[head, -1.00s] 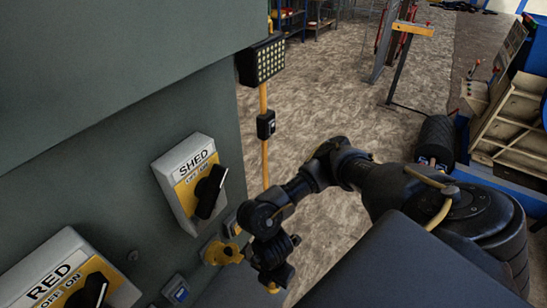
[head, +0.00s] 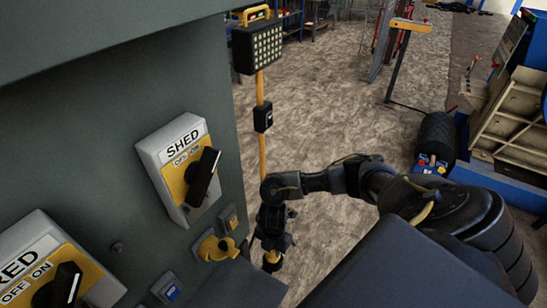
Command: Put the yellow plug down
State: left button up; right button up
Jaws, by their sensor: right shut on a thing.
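My right gripper (head: 273,241) hangs pointing down just right of the grey-green cabinet's edge. It is shut on the yellow plug (head: 271,258), of which only a small yellow part with a dark end shows below the jaws. The plug is held in the air, to the right of the yellow round socket (head: 214,248) on the cabinet and apart from it in the picture. The jaws' grip on the plug is partly hidden by the gripper itself. My left gripper is out of view.
The cabinet carries the SHED switch (head: 184,168), the RED switch (head: 52,268) and a small blue-button box (head: 169,288). A lamp (head: 257,45) on a yellow pole stands behind my gripper.

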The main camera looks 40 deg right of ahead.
notch_tip(320, 180, down, 2)
jog(key=shift+f, duration=0.1)
jog(key=shift+c, duration=0.3)
jog(key=o, duration=0.9)
notch_tip(320, 180, up, 12)
jog(key=p, duration=0.3)
